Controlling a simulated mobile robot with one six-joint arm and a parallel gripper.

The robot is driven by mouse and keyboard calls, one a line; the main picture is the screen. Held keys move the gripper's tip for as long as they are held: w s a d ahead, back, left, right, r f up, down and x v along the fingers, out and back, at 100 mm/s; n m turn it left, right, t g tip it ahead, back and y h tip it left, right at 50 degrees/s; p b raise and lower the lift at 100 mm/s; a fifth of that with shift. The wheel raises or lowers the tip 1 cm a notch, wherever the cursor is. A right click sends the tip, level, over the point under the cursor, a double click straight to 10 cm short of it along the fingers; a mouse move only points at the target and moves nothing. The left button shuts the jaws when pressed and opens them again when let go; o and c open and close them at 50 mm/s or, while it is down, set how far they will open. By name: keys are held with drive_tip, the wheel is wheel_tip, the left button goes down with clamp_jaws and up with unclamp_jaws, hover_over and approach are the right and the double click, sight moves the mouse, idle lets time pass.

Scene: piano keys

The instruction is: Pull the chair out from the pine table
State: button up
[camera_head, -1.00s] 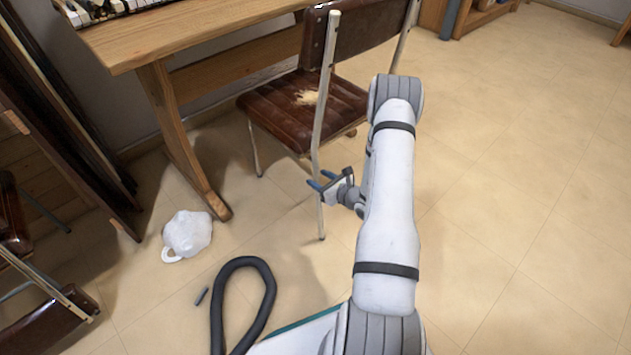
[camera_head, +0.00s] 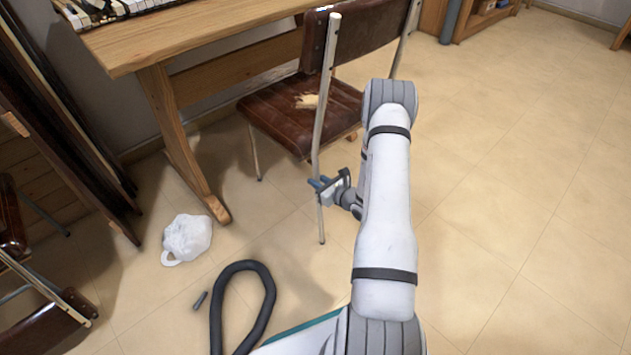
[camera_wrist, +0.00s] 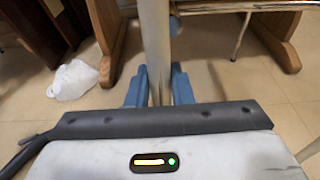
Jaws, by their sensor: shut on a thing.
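The chair (camera_head: 293,112) has a brown seat with a torn pale patch, a brown backrest (camera_head: 366,33) and metal legs. Its seat reaches partly under the pine table (camera_head: 150,45). My gripper (camera_head: 318,186) is at the chair's near metal leg (camera_head: 318,150), below seat height. In the wrist view, the blue fingertips (camera_wrist: 158,86) stand on both sides of the metal leg (camera_wrist: 155,40), shut on it. The chair stands upright on the floor.
A white bag (camera_head: 187,238) lies on the floor left of the chair. A black hose loop (camera_head: 243,300) lies in front. Another chair (camera_head: 45,325) is at the lower left. The floor at right is clear.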

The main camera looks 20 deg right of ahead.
clamp_jaws()
drive_tip(key=s+d, duration=0.3)
drive_tip(key=s, duration=0.7)
drive_tip(key=s+d+p, duration=0.1)
drive_tip(key=s+d, duration=0.3)
drive_tip(key=s, duration=0.6)
idle(1.6)
drive_tip(key=shift+w, duration=0.1)
drive_tip(key=o, duration=1.2)
unclamp_jaws()
drive_tip(key=s+d, duration=0.1)
drive_tip(key=s, duration=0.2)
drive_tip(key=s+d, duration=0.1)
drive_tip(key=s, duration=0.2)
drive_tip(key=s+d, duration=0.1)
drive_tip(key=s, duration=0.2)
drive_tip(key=shift+s+d, duration=0.1)
drive_tip(key=shift+s, duration=0.15)
